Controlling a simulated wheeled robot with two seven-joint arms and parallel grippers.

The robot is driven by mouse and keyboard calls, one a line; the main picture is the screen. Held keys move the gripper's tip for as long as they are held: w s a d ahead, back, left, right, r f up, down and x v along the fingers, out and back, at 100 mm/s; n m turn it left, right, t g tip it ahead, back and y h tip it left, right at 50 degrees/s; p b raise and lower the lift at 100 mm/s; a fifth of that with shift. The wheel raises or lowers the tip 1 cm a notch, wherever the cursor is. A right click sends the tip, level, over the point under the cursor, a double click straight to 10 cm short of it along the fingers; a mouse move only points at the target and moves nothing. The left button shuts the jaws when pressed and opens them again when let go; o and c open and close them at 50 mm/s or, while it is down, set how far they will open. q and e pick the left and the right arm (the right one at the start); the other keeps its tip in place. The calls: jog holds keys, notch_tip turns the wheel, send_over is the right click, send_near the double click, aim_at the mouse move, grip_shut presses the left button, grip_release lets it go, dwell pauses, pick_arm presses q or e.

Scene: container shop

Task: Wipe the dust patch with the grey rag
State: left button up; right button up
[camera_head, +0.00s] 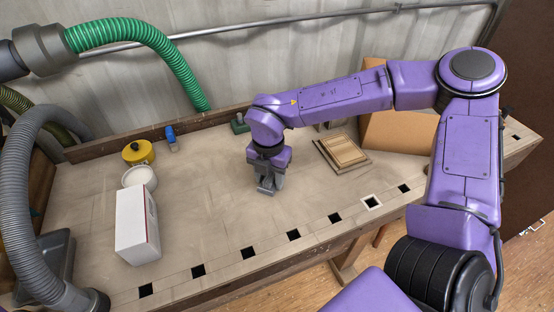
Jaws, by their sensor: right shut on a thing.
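My right gripper (267,186) reaches down to the workbench (195,225) near its middle, with its jaws pointing at the bench top. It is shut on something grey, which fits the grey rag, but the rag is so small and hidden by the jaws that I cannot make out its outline. I cannot tell whether it touches the bench. The bench top shows faint, pale smudges and scuffs around the gripper. I cannot pick out a clear edge of the dust patch. My left gripper is not in view.
Left on the bench are a white box (138,228), a white tub (139,177), a yellow tin (138,152) and a blue item (171,137). A green item (239,124) stands behind. Wooden panels (342,152) and a cardboard box (400,132) are right. Square holes line the front.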

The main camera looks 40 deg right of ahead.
jog(key=shift+s+a+r, duration=0.1)
jog(key=shift+s, duration=0.25)
notch_tip(320, 180, up, 3)
jog(key=shift+f+p, duration=0.1)
jog(key=shift+p, duration=0.9)
jog(key=shift+w+r+p, duration=0.1)
jog(key=shift+r+p, duration=0.5)
jog(key=shift+r, duration=0.05)
jog(key=shift+r+p, duration=1.55)
jog(key=shift+r, duration=0.4)
